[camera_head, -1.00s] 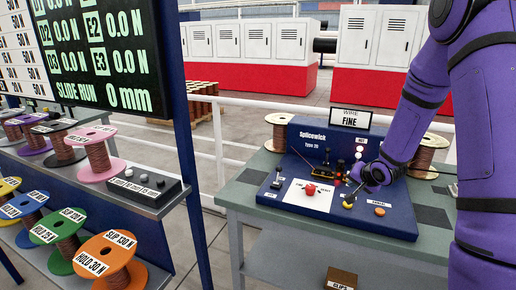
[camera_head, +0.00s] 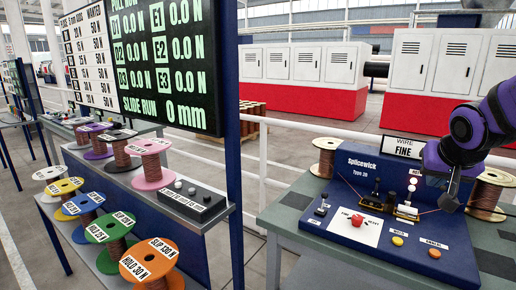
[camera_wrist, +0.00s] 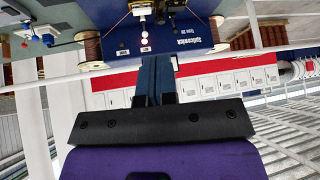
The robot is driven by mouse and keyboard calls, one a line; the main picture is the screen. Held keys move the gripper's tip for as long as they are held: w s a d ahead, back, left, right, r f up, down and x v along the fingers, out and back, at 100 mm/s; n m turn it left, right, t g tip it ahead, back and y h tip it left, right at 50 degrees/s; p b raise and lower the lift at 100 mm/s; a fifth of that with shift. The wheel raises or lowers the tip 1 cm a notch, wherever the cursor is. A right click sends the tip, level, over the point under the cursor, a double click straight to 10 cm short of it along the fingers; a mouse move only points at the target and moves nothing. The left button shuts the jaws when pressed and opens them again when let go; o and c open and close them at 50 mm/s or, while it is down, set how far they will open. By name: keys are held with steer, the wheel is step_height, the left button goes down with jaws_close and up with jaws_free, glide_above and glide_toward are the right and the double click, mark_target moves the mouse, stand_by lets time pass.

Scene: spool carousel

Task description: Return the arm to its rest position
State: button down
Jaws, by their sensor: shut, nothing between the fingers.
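My gripper (camera_head: 450,196) is at the end of my purple arm at the right of the head view, raised above the right side of the blue Splicewick machine (camera_head: 352,178). In the wrist view its fingers (camera_wrist: 155,72) are together with nothing between them. The machine stands on a grey-green table (camera_head: 283,212). On it are a red button (camera_head: 357,220), yellow and orange buttons (camera_head: 397,241), and a small clamp assembly (camera_head: 404,207) with a lit lamp. The gripper looks clear of the machine, though the exact gap cannot be told.
Copper wire spools (camera_head: 325,157) and (camera_head: 488,194) stand at the table's back corners. At left, a rack holds several coloured spools (camera_head: 151,163) and a dark switch box (camera_head: 193,198) below a readout board (camera_head: 168,65). A white rail (camera_head: 300,127) runs behind.

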steer(key=s+a+r+n+g+y, duration=0.1)
steer(key=s+a+r+n, duration=0.1)
steer(key=s, duration=0.7)
steer(key=s+a+r+n+y, duration=0.1)
steer(key=s+a+r+n, duration=0.1)
steer(key=s+a, duration=0.3)
steer(key=s+r, duration=0.1)
steer(key=s, duration=0.3)
steer(key=shift+s+a+g, duration=0.3)
steer(key=shift+s+g, duration=0.05)
steer(key=shift+g, duration=0.05)
